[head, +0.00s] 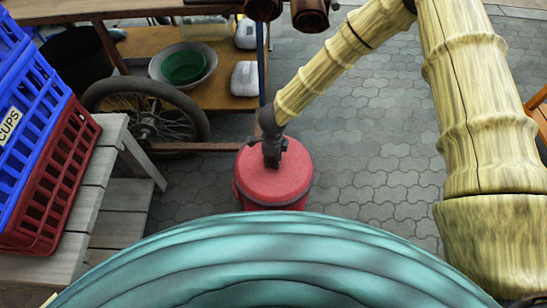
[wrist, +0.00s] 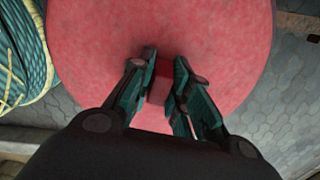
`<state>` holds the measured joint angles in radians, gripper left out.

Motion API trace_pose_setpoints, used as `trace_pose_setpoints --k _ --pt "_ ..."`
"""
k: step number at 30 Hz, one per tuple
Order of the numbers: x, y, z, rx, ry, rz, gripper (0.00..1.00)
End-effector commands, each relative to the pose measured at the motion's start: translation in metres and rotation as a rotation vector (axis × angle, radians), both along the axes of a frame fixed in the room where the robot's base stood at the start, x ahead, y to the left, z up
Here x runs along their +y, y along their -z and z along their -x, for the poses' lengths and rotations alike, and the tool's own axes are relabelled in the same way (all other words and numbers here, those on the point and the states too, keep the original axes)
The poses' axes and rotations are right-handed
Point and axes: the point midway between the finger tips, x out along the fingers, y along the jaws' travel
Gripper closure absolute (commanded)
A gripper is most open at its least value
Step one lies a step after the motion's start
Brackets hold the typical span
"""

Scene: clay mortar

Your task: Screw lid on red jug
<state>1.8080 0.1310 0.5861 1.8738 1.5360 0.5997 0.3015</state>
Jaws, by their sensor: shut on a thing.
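The red jug (head: 271,197) stands upright on the paving in the middle of the head view, just beyond my teal base. Its round red lid (head: 292,172) covers the top and looks level. In the wrist view the lid (wrist: 100,45) fills most of the picture. My gripper (head: 272,158) points down at the lid's middle. In the wrist view its two teal fingers (wrist: 163,82) are shut on a small red raised knob (wrist: 160,85) of the lid. The jug's lower body is hidden behind my base, and the lid's threads are out of sight.
A wooden bench (head: 105,165) with blue (head: 40,120) and red (head: 62,165) crates stands at left. A cart with a wheel (head: 145,115) and a green bowl (head: 184,66) is behind. Paving (head: 375,150) to the jug's right is clear.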

Motion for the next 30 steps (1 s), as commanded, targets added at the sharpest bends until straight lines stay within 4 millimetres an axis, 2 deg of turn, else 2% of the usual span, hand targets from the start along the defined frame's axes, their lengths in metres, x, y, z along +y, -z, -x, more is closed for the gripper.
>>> trace_pose_setpoints --k 1,8,18,25,26,30 --pt "0.0004 0.0030 0.0075 0.012 0.024 0.000 1.00" --pt "0.0002 0.0031 0.0077 0.013 0.096 0.001 1.00" --pt "0.0004 0.0041 0.0080 0.014 0.300 0.001 1.00" --pt "0.0029 0.0040 0.0058 0.010 0.311 -0.002 1.00" --pt "0.0032 0.0039 0.0054 0.010 0.310 -0.003 0.79" --pt "0.0017 0.0034 0.0039 0.007 0.311 -0.002 0.56"
